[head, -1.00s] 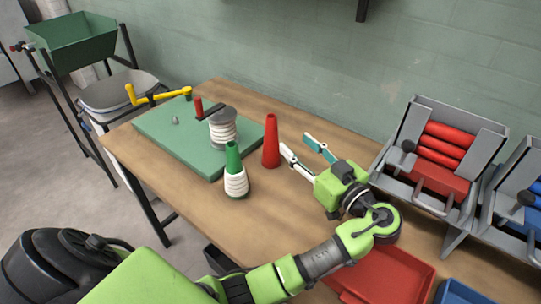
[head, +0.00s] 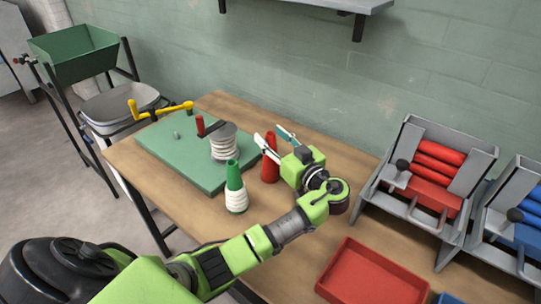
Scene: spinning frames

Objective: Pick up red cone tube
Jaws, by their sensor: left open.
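The red cone tube (head: 270,166) stands upright on the wooden table, just right of the green board. My left gripper (head: 271,139) is open, with its two fingers reaching left around the upper part of the cone. One finger crosses in front of the cone's top and the other is behind it. I cannot tell whether the fingers touch it. My right gripper is not in view.
A green cone with white yarn (head: 236,198) stands close to the left of the red cone. The green board (head: 170,150) carries a yarn spool (head: 223,145) and a yellow crank (head: 158,108). A red tray (head: 372,275) and a rack of red tubes (head: 430,170) are at right.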

